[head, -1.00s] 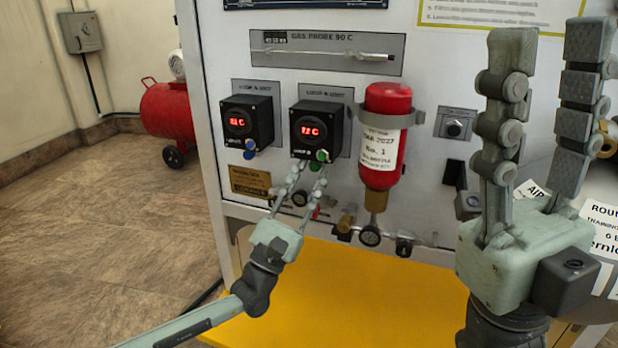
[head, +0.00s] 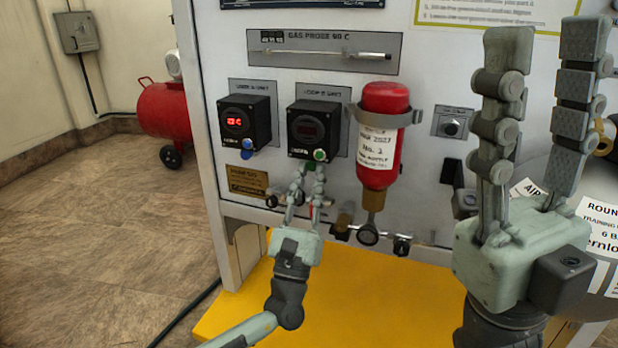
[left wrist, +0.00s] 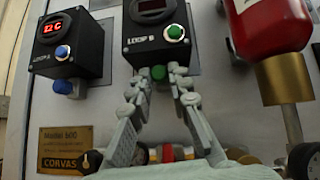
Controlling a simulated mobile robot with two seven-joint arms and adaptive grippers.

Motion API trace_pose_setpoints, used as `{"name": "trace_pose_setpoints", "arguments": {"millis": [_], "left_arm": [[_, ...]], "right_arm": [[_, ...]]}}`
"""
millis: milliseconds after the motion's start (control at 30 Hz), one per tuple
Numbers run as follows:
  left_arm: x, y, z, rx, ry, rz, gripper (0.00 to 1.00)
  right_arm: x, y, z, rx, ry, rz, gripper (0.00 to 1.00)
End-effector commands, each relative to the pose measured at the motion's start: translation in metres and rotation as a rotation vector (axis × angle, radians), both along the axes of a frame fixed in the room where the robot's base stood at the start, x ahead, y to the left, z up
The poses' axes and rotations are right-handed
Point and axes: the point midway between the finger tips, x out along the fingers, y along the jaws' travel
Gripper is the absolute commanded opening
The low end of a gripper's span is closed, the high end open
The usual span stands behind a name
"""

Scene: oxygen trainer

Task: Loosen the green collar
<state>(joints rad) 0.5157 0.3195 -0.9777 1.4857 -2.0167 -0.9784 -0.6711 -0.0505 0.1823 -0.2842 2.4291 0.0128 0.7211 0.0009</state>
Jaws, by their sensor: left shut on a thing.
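The green collar (left wrist: 158,73) is a small green ring under the black Loop B unit (left wrist: 155,35). My left gripper (left wrist: 160,78) is shut on it, one finger on each side. In the head view my left gripper (head: 308,171) reaches up from below to the underside of the Loop B unit (head: 313,128), and the fingers mostly hide the collar. The unit's front carries a separate green button (left wrist: 175,32), and its display is dark. My right gripper (head: 545,45) is open and empty in front of the panel, its fingers pointing up.
The Loop A unit (head: 243,122), with a lit red display and blue button, is left of Loop B. A red bottle (head: 381,150) hangs in a clamp to the right. Gauges and valves (head: 368,235) line the panel below. A yellow surface (head: 350,300) lies under my left arm.

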Motion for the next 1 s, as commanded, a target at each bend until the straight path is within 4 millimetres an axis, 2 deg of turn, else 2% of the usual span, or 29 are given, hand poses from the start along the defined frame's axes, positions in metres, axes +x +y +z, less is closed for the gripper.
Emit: {"name": "trace_pose_setpoints", "arguments": {"millis": [67,100,167,533,800,1000], "left_arm": [[0.0,0.0,0.0,0.0,-0.001,0.0,0.0],[0.0,0.0,0.0,0.0,-0.001,0.001,0.2],[0.0,0.0,0.0,0.001,-0.001,0.0,0.27],[-0.004,0.001,-0.005,0.003,0.001,-0.001,0.27],[-0.034,0.008,-0.036,0.002,0.002,0.0,0.27],[-0.05,0.012,-0.051,0.002,0.001,0.0,0.27]], "right_arm": [[0.0,0.0,0.0,0.0,0.0,0.0,0.4],[0.0,0.0,0.0,0.0,0.0,0.0,0.4],[0.0,0.0,0.0,0.0,0.0,0.0,0.4],[-0.001,0.0,0.0,0.001,-0.003,0.001,0.4],[0.0,0.0,0.0,0.0,-0.001,0.0,0.4],[0.0,0.0,0.0,0.0,-0.001,0.0,0.4]]}}
